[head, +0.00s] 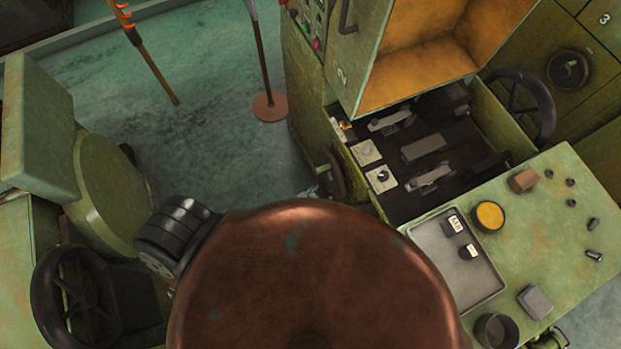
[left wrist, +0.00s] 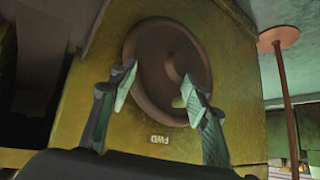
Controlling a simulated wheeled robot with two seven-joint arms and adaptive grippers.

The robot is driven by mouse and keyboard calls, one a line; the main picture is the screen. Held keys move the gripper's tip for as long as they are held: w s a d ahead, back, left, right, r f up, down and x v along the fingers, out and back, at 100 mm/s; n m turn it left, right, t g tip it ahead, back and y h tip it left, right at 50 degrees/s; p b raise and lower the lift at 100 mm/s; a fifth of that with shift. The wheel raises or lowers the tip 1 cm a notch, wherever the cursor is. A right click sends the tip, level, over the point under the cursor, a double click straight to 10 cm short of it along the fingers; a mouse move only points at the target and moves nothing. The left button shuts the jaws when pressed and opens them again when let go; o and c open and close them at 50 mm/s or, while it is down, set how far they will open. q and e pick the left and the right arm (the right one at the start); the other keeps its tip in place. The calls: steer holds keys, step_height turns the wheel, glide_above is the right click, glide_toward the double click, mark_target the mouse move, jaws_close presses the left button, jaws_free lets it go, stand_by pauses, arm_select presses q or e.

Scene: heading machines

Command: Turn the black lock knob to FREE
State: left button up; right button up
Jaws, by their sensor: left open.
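A small black knob (head: 383,175) sits on a pale square plate at the left edge of the open machine bay in the head view. Its lettering is too small to read, so I cannot tell its setting. My left gripper (head: 311,191) shows only as a small grey-green bit left of the knob, beside a dark handwheel (head: 333,175) on the machine's side. In the left wrist view my left gripper (left wrist: 158,88) is open and empty, its fingers in front of the round handwheel (left wrist: 150,50), with an upside-down FWD mark below. The knob does not show there. My right gripper is not in view.
A second pale plate (head: 366,152) lies just behind the knob's plate. An open cabinet door (head: 340,60) stands above the bay. A green bench (head: 550,220) with a grey tray (head: 440,240) and small parts is at right. Floor at upper left is mostly clear.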

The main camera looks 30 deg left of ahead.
arm_select(q)
steer(key=s+a+f+g+b, duration=0.1)
steer(key=s+f, duration=0.3)
steer(key=f, duration=0.5)
steer(key=shift+s+a+f+b, duration=0.2)
steer(key=shift+a+f+b, duration=0.15)
steer(key=shift+a, duration=0.35)
